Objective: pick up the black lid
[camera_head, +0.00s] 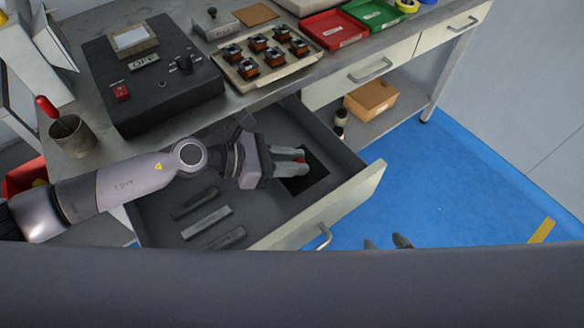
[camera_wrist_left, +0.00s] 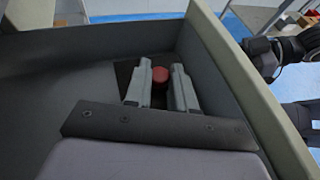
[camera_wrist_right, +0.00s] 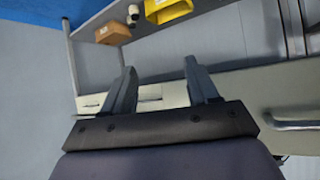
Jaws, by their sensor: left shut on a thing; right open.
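The black lid (camera_head: 314,181) is a dark square plate in the right part of the open drawer (camera_head: 278,228). A red knob (camera_wrist_left: 160,74) stands between my left fingers, over the dark plate in the left wrist view (camera_wrist_left: 123,72). My left gripper (camera_head: 305,160) reaches into the drawer and is shut on this knob. The fingers and the gripper body hide part of the lid. I cannot tell whether the lid touches the drawer floor. My right gripper (camera_wrist_right: 161,78) is open and empty, outside the drawer; its fingertips show at the bottom of the head view (camera_head: 389,242).
Three dark and grey bars (camera_head: 206,220) lie in the drawer's left part. The drawer front with its handle (camera_head: 324,238) stands out over the blue floor. On the bench are a black control box (camera_head: 150,85), a tray of coils (camera_head: 266,78) and a cup (camera_head: 72,138).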

